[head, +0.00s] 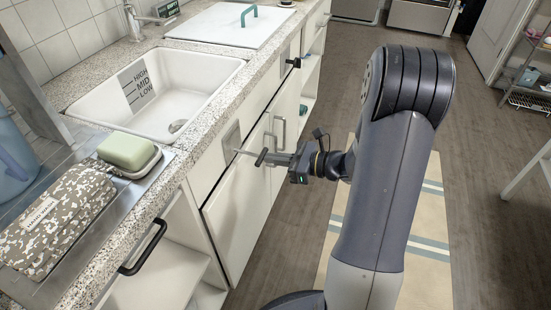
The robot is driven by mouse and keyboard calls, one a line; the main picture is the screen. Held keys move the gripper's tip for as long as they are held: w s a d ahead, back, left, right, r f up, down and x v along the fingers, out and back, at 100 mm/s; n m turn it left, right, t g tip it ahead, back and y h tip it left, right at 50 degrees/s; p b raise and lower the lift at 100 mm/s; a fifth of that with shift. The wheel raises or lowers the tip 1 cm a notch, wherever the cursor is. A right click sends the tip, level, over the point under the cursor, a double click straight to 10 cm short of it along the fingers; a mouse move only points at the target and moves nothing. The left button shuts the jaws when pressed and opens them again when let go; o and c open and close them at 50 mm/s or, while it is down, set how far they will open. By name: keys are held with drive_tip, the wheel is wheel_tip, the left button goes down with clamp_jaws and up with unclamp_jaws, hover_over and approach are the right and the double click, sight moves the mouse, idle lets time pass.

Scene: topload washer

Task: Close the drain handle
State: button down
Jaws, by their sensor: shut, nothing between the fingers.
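The drain handle appears to be a thin rod with a short black grip (262,157), sticking out from a grey plate (231,143) on the cabinet front below the sink. My gripper (273,159) is shut and empty. It reaches in from the right, with its tip right at the black grip. I cannot tell whether they touch. The white sink (205,82) above has HIGH, MID and LOW marks and a drain (177,126) in its floor. It looks empty.
A black cabinet handle (145,248) and another dark knob or handle (294,62) stick out from the counter front. A metal pull (278,127) is just behind my gripper. A green soap bar (127,150) and patterned pouch (52,220) lie on the counter. A striped rug (430,240) covers the floor.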

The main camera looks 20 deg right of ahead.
sight(263, 154)
drive_tip(key=x, duration=0.4)
drive_tip(key=shift+r, duration=0.45)
drive_tip(key=shift+r, duration=0.1)
drive_tip(key=shift+d, duration=0.15)
drive_tip(key=p+v, duration=0.2)
drive_tip(key=v, duration=1.1)
drive_tip(key=shift+s+d, duration=0.3)
